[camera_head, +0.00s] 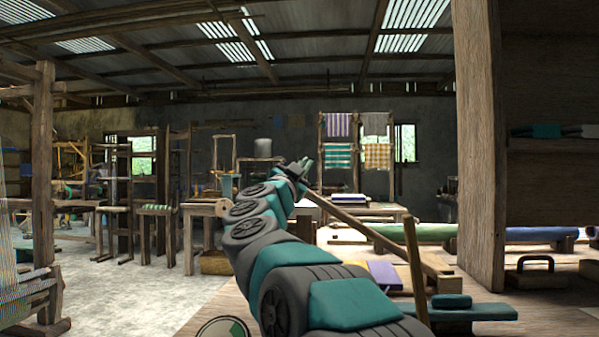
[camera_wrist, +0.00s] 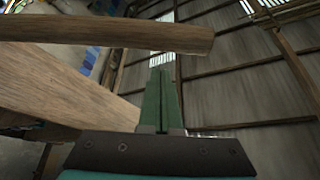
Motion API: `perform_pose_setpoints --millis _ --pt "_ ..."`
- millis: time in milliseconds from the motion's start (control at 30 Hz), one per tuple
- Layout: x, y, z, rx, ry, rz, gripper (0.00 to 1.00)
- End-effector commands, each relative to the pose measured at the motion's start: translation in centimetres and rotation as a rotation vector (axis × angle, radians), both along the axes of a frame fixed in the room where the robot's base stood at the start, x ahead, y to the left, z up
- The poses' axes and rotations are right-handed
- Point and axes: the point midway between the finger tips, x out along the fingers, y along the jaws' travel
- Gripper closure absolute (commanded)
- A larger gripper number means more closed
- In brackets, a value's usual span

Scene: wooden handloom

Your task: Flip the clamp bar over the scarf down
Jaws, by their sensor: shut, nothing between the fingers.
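A long wooden bar (camera_head: 365,228), which looks like the clamp bar, is raised at a slant in the head view, its upper left end close to my gripper (camera_head: 303,164). In the wrist view a wooden bar (camera_wrist: 110,34) crosses the upper left and ends just right of the fingertips. My gripper (camera_wrist: 160,75) is shut and empty, its green fingers pointing up in that view and close to the bar. I cannot tell whether they touch it. A purple cloth-like piece (camera_head: 384,275) lies below the bar on the right; I cannot tell whether it is the scarf.
A thin upright wooden stick (camera_head: 415,270) stands near the bar's lower end. A teal block (camera_head: 452,301) sits on a teal board at the front right. A thick post (camera_head: 480,150) rises at right. In the wrist view a broad wooden beam (camera_wrist: 60,88) lies at left.

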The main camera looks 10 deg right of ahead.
Motion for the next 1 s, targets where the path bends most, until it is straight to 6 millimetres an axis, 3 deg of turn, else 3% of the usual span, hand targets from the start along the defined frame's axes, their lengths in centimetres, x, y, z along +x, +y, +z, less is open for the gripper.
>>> perform_pose_setpoints --millis 333,833,1000 --pt "0.0 1.9 -3.1 -0.002 0.005 0.003 1.0" --pt "0.0 2.3 -3.5 -0.002 0.004 0.001 1.0" --pt "0.2 3.1 -5.0 -0.042 0.015 -0.001 1.0"
